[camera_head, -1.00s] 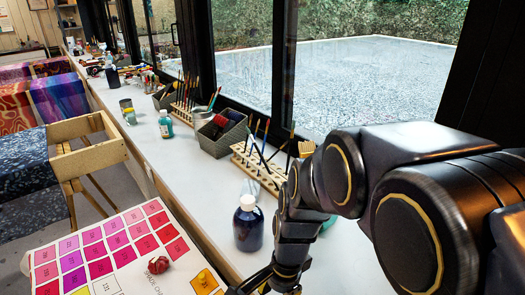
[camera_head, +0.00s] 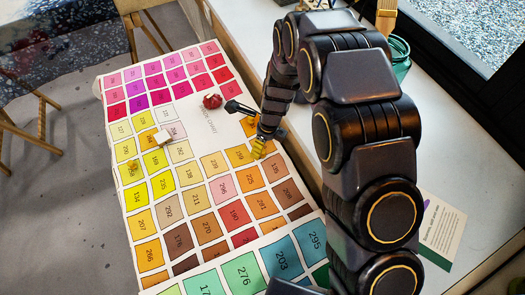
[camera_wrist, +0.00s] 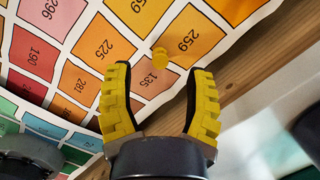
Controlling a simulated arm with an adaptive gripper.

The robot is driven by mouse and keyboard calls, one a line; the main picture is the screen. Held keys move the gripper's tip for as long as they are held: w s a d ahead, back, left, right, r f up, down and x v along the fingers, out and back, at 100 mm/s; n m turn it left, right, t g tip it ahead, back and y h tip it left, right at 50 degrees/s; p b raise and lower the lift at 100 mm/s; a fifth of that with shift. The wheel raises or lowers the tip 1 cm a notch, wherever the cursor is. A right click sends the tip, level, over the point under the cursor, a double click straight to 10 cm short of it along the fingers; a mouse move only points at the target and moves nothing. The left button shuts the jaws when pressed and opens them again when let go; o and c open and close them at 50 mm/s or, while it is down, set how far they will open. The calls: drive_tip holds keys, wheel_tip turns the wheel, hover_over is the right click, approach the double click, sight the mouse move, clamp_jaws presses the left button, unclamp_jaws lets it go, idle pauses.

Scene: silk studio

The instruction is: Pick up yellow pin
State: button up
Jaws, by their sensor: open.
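The yellow pin (camera_wrist: 159,57), with a small round yellow head, is over the colour chart (camera_wrist: 72,122) in the wrist view, by the orange squares marked 259 and 135. My gripper (camera_wrist: 160,74) is open there, its ribbed yellow finger pads left and right of the pin and the pin level with or slightly beyond the tips. I see no finger touching it. In the head view my gripper (camera_head: 257,146) is low over the right side of the chart, near the orange squares. I cannot make out the pin in that view.
A red pincushion-like object (camera_head: 212,101), a white block (camera_head: 163,137) and a small amber item (camera_head: 133,166) lie on the chart. A pale counter (camera_head: 240,30) with a leaflet (camera_head: 441,232) runs along the right. The wrist view shows a wooden edge (camera_wrist: 235,84) beside the chart.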

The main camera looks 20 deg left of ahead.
sight(263, 152)
wheel_tip(263, 152, down, 4)
drive_tip(key=shift+a+f, duration=0.1)
drive_tip(key=shift+f, duration=0.05)
drive_tip(key=c, duration=0.9)
clamp_jaws()
